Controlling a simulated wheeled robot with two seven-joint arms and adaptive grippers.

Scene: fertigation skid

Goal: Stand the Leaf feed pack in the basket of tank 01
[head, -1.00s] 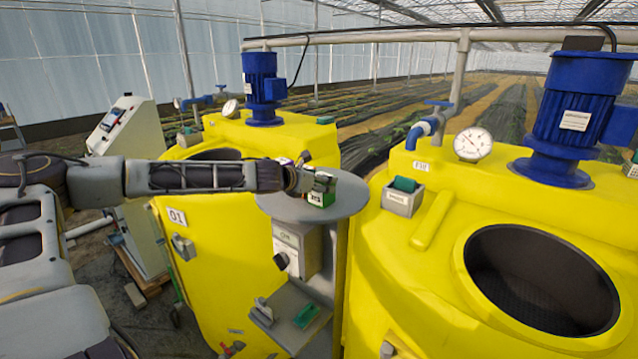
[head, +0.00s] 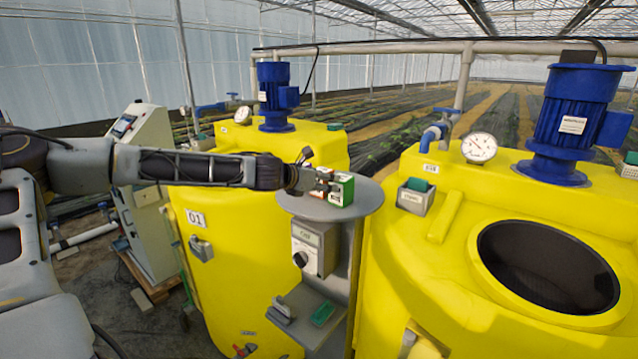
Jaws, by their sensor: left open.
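A small green and white box, which looks like the Leaf feed pack (head: 343,190), stands on the round grey shelf (head: 365,203) between the two yellow tanks. Its print is too small to read. My left gripper (head: 327,182) reaches in from the left at the pack's left side. Its jaws are open, and I cannot tell whether they touch the pack. Tank 01 (head: 230,290) is the left yellow tank with the 01 label. A small grey holder (head: 201,142), perhaps its basket, shows at its back left, beyond my arm. My right gripper is out of view.
The right tank (head: 400,280) has a similar grey basket (head: 413,201) holding a green item, a gauge (head: 479,148) and a large dark opening (head: 548,267). Blue motors (head: 275,95) rise from both tanks. A control box (head: 312,248) hangs under the round shelf.

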